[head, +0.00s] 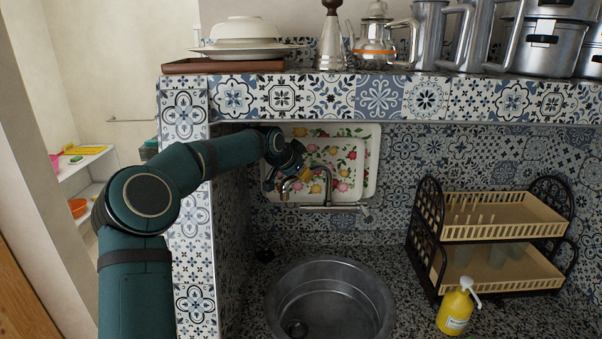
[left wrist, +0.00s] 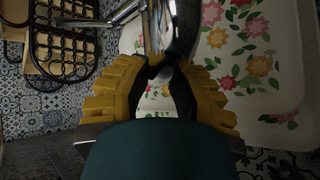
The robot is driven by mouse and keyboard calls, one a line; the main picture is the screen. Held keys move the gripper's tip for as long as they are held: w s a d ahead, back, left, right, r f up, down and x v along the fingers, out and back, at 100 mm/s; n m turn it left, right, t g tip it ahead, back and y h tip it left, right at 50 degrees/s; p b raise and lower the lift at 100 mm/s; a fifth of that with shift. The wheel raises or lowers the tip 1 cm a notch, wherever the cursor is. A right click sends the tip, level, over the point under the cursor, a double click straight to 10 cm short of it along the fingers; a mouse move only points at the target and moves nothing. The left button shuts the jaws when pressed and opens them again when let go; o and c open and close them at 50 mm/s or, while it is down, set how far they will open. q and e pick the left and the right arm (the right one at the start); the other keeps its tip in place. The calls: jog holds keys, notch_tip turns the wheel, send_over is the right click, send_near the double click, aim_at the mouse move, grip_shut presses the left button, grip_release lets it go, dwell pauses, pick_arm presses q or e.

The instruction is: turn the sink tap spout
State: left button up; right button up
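The sink tap is metal and is mounted on the tiled back wall above the round sink (head: 330,303). Its curved spout (head: 313,171) shows in the head view and, close up, in the left wrist view (left wrist: 170,28). My left gripper (head: 296,180) is at the spout. In the left wrist view its yellow fingers (left wrist: 167,68) converge, and their dark pads meet the spout from both sides. In the head view the gripper partly hides the spout. My right gripper is in neither view.
A floral tray (head: 366,152) leans on the wall behind the tap. A dish rack (head: 497,230) and a yellow soap bottle (head: 455,310) stand right of the sink. A tiled shelf (head: 370,97) with pots overhangs the niche, and a tiled pillar (head: 191,260) bounds it on the left.

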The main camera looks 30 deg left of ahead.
pick_arm(q)
grip_shut()
jog(key=shift+s+d+f+n+y+b, duration=0.15)
jog(key=shift+d+n+y+b, duration=0.25)
jog(key=shift+b, duration=0.4)
jog(key=w+d+n+g+y+b, duration=0.2)
jog(key=d+n+y+b, duration=0.4)
jog(key=d+n+b, duration=0.1)
jog(key=shift+d+n+g, duration=0.3)
jog(key=shift+d+n, duration=0.5)
jog(key=shift+d, duration=0.4)
